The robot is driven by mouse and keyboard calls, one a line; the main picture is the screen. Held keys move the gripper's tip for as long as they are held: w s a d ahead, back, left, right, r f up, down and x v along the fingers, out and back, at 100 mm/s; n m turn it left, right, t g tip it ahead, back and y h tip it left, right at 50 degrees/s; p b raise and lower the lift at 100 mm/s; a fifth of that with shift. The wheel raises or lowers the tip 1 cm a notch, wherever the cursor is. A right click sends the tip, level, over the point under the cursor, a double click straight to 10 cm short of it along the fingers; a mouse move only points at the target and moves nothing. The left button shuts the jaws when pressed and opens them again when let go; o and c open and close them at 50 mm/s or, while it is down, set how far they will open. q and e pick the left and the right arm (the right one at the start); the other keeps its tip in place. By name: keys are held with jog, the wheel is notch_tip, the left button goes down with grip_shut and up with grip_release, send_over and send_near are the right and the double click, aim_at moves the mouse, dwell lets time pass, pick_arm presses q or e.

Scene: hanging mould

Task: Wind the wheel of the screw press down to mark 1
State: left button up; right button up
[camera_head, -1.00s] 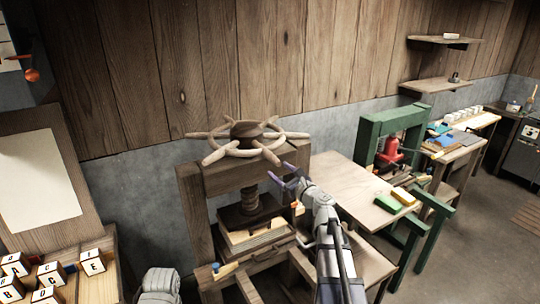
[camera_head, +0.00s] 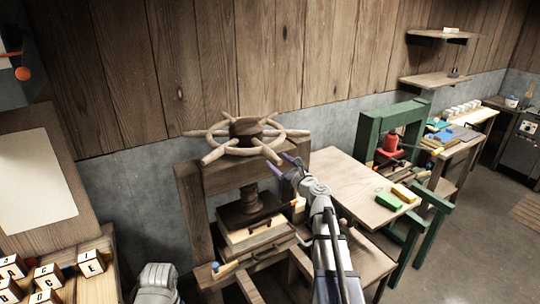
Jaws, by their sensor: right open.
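The screw press stands left of centre, a wooden frame (camera_head: 190,205) with a pale spoked wheel (camera_head: 218,131) lying flat on top around a dark hub. Its handles stick out all round. Below the crossbeam, the wooden screw (camera_head: 250,194) runs down to a dark platen (camera_head: 236,214) above a pale block (camera_head: 242,236). My right gripper (camera_head: 281,167) is open, with purple fingertips just below and right of the wheel's front right handle (camera_head: 267,152). I cannot tell whether they touch it. I cannot make out mark 1.
A wooden table (camera_head: 355,190) with green and yellow blocks stands right of the press. Beyond it is a green press (camera_head: 372,135) with a red jack. Lettered blocks (camera_head: 48,275) lie at lower left, below a pale board (camera_head: 35,190). A plank wall is behind.

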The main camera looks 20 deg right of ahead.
aim_at(270, 154)
jog(key=w, duration=0.6)
jog(key=shift+w+a, duration=0.1)
jog(key=shift+a, duration=0.2)
grip_shut()
dwell(1.0)
